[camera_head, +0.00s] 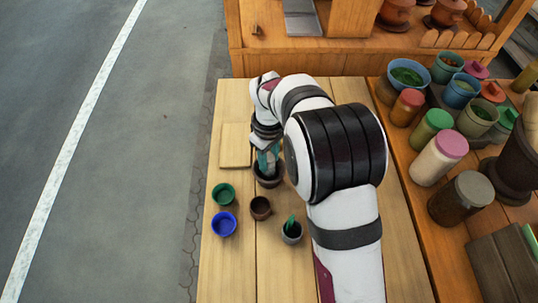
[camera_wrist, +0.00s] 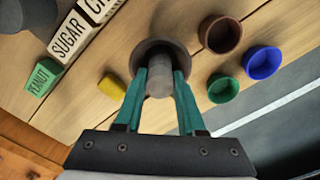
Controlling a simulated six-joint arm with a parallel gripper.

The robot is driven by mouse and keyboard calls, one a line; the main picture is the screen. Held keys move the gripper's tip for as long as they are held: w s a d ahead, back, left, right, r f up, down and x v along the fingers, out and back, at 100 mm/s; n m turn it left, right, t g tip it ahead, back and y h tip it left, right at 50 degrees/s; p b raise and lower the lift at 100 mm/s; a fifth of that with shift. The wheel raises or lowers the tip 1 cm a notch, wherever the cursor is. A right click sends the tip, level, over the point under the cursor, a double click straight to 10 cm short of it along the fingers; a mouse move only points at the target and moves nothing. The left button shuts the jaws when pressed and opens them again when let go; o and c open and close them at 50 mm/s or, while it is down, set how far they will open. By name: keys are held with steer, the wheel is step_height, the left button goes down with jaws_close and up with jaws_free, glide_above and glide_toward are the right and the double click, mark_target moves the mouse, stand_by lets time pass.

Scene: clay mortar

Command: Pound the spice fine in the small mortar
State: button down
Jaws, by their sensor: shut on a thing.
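The small dark mortar (camera_head: 268,182) stands on the light wooden table, below my gripper (camera_head: 267,158) in the head view. In the wrist view, my gripper's teal fingers (camera_wrist: 160,78) are closed on a grey pestle (camera_wrist: 160,84) from both sides. The pestle's lower end is inside the mortar (camera_wrist: 146,49), whose rim shows around it. I cannot tell whether the pestle touches the bottom. The spice inside is hidden by the pestle and fingers.
Near the mortar stand a green cup (camera_head: 223,193), a blue cup (camera_head: 223,223), a brown cup (camera_head: 260,208) and a grey cup holding something green (camera_head: 291,232). A yellow block (camera_wrist: 112,87) and lettered blocks (camera_wrist: 68,38) lie beside it. Jars (camera_head: 437,160) crowd the right.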

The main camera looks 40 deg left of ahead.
steer(key=shift+r, duration=0.1)
stand_by(0.3)
steer(key=shift+r, duration=0.9)
steer(key=shift+f, duration=0.1)
steer(key=shift+f, duration=0.9)
steer(key=shift+r, duration=1)
steer(key=shift+f, duration=1)
